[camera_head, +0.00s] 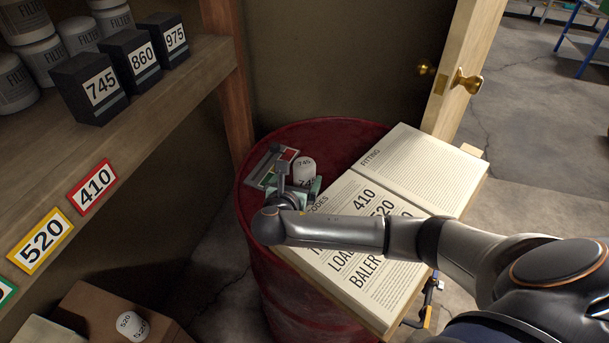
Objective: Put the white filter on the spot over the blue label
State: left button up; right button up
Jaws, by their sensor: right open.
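A white filter (305,168) marked 745 stands on top of the red drum, among the parts of my right gripper (299,187). My right gripper is open, low over the drum, with its fingers close to this filter. I cannot tell whether they touch it. A second white filter (132,325), marked 520, sits on a brown box at the lower left. No blue label shows. The shelf edge carries a red label 410 (93,188), a yellow label 520 (41,241) and a cut-off green-edged label (4,292). My left gripper is out of view.
The red drum (285,288) bears an open book (421,172) and a small card with coloured patches (262,164). The wooden shelf (150,115) holds black boxes (91,88) marked 745, 860 and 975, with several white filter jars behind. Bare shelf lies before the boxes.

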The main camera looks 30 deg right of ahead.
aim_at(305, 162)
jog(key=shift+s+x, duration=0.25)
jog(key=shift+x, duration=2.5)
jog(key=shift+d+f, duration=0.15)
jog(key=shift+f, duration=0.05)
grip_shut()
jog(key=shift+w+r, duration=0.1)
jog(key=shift+r, duration=0.4)
jog(key=r, duration=0.2)
jog(key=shift+s+a+r, duration=0.2)
jog(key=shift+r, duration=0.2)
jog(key=d+r+v, duration=0.2)
jog(key=r+v, duration=0.1)
jog(key=v, duration=1.3)
jog(key=shift+s+d, duration=0.2)
jog(key=shift+s, duration=0.1)
